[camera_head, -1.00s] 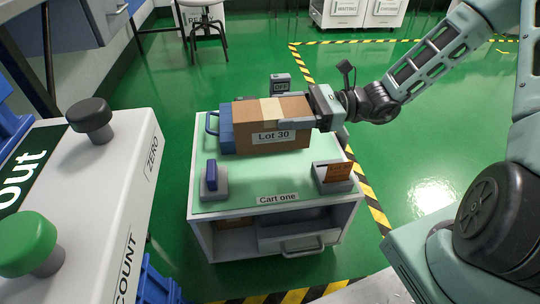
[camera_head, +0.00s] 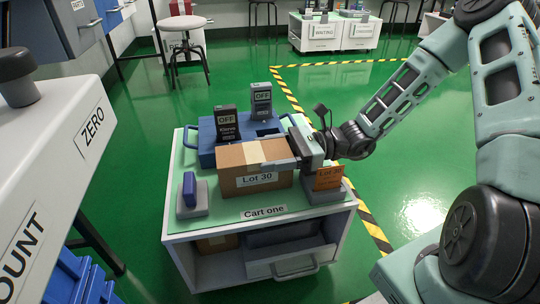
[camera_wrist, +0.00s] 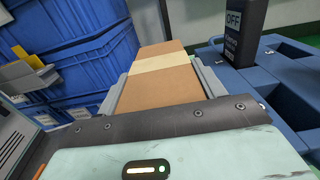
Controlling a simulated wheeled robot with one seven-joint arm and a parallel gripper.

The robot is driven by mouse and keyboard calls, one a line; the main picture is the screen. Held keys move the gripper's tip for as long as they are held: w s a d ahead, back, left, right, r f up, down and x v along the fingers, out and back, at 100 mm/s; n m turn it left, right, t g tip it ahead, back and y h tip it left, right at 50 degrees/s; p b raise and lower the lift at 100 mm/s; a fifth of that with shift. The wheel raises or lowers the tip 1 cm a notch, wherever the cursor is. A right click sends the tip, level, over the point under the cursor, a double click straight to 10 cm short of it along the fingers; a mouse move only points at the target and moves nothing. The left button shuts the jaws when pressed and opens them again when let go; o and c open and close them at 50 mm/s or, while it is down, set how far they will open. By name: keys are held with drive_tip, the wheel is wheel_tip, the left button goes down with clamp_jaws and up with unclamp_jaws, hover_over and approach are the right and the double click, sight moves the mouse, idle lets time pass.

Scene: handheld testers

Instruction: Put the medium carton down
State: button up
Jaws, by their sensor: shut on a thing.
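The brown carton (camera_head: 235,183), labelled "Lot 30" with a pale tape strip on top, is over the green top of Cart one (camera_head: 222,216), in front of the blue tray. I cannot tell whether its underside touches the cart top. My gripper (camera_head: 280,164) comes from the right and is shut on the carton. In the wrist view the carton (camera_wrist: 158,88) lies between the two grey fingers, and its far end reaches beyond them.
The blue tray (camera_head: 207,150) holds two testers reading "OFF", one (camera_head: 226,122) close behind the carton. Bare green top shows along the front.

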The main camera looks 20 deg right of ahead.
drive_tip(key=o, duration=1.1)
drive_tip(key=shift+f, duration=0.1)
drive_tip(key=shift+d+r, duration=0.2)
drive_tip(key=shift+r, duration=0.05)
drive_tip(key=d+p, duration=0.2)
drive_tip(key=d, duration=0.1)
drive_tip(key=s+d+p, duration=0.1)
drive_tip(key=d+p, duration=0.1)
drive_tip(key=d, duration=0.1)
drive_tip(key=s+d+p, duration=0.1)
drive_tip(key=d+p, duration=0.2)
drive_tip(key=d, duration=0.1)
drive_tip(key=shift+d, duration=0.1)
drive_tip(key=shift+s+d+f, duration=0.1)
drive_tip(key=shift+s+d, duration=0.1)
drive_tip(key=shift+d, duration=0.4)
